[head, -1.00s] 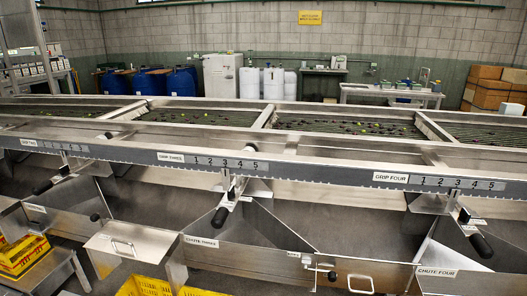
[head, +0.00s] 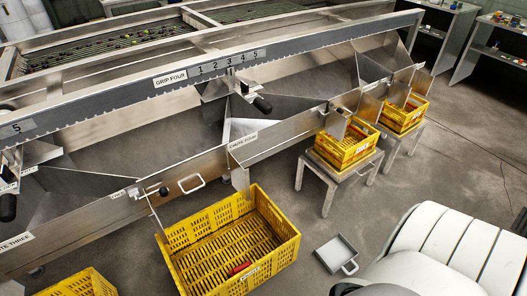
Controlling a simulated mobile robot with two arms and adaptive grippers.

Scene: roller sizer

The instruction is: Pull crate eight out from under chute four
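The label of chute four (head: 243,141) shows on the metal front panel near the middle of the head view. A second small yellow crate (head: 404,116) sits on another stand farther back. The crate labels are too small to read, so I cannot tell which is crate eight. Neither gripper is in view.
A grey pan (head: 337,255) with a handle lies on the floor right of the large crate. Part of another yellow crate (head: 80,285) shows at the bottom left. Side tables (head: 488,45) stand at the back right.

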